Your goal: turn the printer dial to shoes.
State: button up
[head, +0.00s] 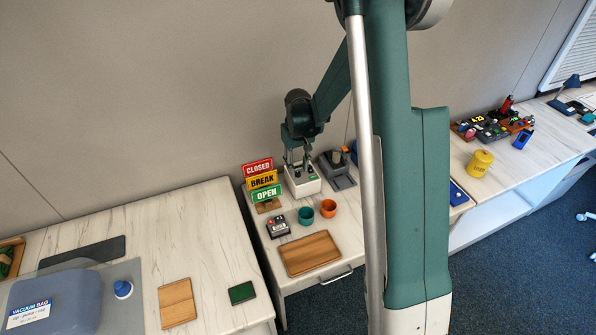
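A small white box with dark parts on top (304,185), which looks like the printer, stands on the middle desk near the wall. My gripper (298,168) points down right at its top. The fingers seem to be at or just above the top face. I cannot tell whether they touch a dial or how far apart they are. The dial and its markings are too small and partly hidden behind the fingers, so its setting cannot be read. A small green patch shows on the printer's front.
CLOSED, BREAK and OPEN signs (263,180) stand close left of the printer. A grey device (337,172) is close right. A teal cup (306,215), an orange cup (328,208), a small button box (278,226) and a wooden tray (309,253) lie in front. My column hides the desk's right part.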

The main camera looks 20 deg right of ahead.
jog(key=shift+f, duration=1)
jog(key=c, duration=0.9)
jog(key=shift+m+b, duration=0.35)
jog(key=shift+m, duration=0.05)
jog(key=m+b, duration=0.2)
jog(key=m, duration=0.2)
jog(key=m+b, duration=0.1)
jog(key=m, duration=0.4)
jog(key=shift+b, duration=0.4)
